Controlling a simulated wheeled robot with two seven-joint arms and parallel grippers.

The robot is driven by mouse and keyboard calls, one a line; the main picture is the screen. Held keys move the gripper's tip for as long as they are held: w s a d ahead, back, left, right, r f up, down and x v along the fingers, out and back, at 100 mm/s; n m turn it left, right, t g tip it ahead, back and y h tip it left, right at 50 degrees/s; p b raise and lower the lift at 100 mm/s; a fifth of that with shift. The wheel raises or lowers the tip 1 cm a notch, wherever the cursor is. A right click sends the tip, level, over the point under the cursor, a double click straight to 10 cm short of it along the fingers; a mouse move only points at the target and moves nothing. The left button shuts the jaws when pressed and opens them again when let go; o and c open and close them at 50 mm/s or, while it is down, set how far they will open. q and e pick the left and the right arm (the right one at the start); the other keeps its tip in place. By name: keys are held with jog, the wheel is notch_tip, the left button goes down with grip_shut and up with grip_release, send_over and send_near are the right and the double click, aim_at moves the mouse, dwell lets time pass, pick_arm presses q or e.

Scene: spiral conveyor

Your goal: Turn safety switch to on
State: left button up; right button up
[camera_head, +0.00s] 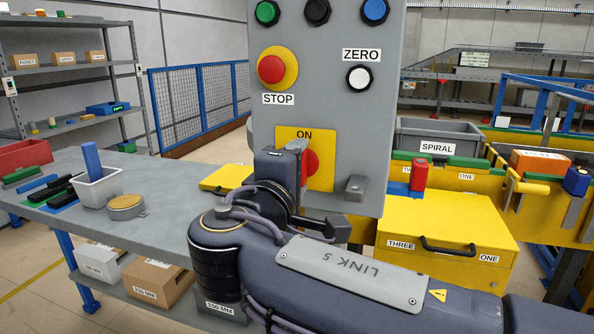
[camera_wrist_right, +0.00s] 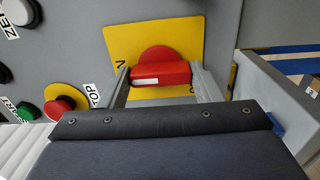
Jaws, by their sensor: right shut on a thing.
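The safety switch is a red rotary handle (camera_head: 311,163) on a yellow plate (camera_head: 322,180) marked ON at its top, low on the grey control panel. My right gripper (camera_head: 297,165) is at the switch and hides much of it in the head view. In the right wrist view, the red handle (camera_wrist_right: 160,75) lies between the two fingers, which are shut on its ends. The handle lies along the line toward the ON lettering, with its white stripe on the end nearer those letters. My left gripper is not in view.
The panel also carries a red STOP button (camera_head: 271,69), a white ZERO button (camera_head: 359,77) and a small grey block (camera_head: 355,188). A grey table (camera_head: 160,172) stands at the left. A yellow case (camera_head: 450,225) and a grey SPIRAL bin (camera_head: 437,130) are at the right.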

jog(key=o, duration=1)
jog(key=shift+s, duration=0.15)
jog(key=v, duration=0.7)
jog(key=shift+s+p, duration=0.25)
jog(key=shift+p, duration=0.05)
jog(key=shift+a, duration=0.1)
